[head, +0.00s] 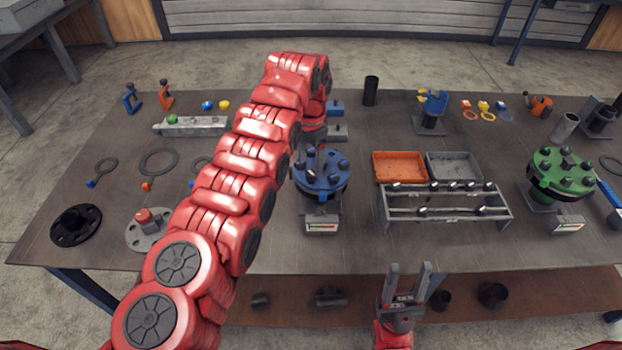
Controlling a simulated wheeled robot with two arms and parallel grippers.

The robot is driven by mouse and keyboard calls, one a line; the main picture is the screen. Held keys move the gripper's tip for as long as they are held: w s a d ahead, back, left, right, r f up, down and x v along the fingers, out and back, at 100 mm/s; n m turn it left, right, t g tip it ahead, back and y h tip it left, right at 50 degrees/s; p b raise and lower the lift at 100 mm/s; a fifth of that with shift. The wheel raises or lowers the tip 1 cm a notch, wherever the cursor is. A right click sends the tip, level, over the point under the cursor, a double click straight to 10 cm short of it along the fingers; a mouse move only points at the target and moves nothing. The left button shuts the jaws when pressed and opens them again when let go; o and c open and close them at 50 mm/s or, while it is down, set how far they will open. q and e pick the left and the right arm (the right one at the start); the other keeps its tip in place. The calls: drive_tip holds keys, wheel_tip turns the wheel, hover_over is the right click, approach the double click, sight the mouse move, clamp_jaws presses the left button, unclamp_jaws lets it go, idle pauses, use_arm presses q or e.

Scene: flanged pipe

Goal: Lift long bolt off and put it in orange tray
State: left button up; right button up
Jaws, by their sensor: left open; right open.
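A blue flange (328,184) with dark bolts around its top stands on a stand left of the table's middle. My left gripper (316,157) points down over the back left of this flange; it is open, with its fingers close to the bolts. Which bolt is the long one, and whether the fingers surround it, I cannot tell at this size. The orange tray (400,153) lies right of the flange and looks empty. My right gripper (409,268) is open and empty, pointing up at the table's front edge.
A grey tray (455,153) adjoins the orange tray. A metal rack (446,211) with several bolts stands just in front of both trays. A green flange (562,170) stands at the right. A black cylinder (371,91) stands behind.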

sight(311, 173)
use_arm(q)
drive_tip(key=shift+f+p, duration=0.35)
wheel_tip(311, 173, down, 3)
drive_tip(key=shift+p, duration=0.8)
drive_tip(key=shift+f, duration=0.5)
clamp_jaws()
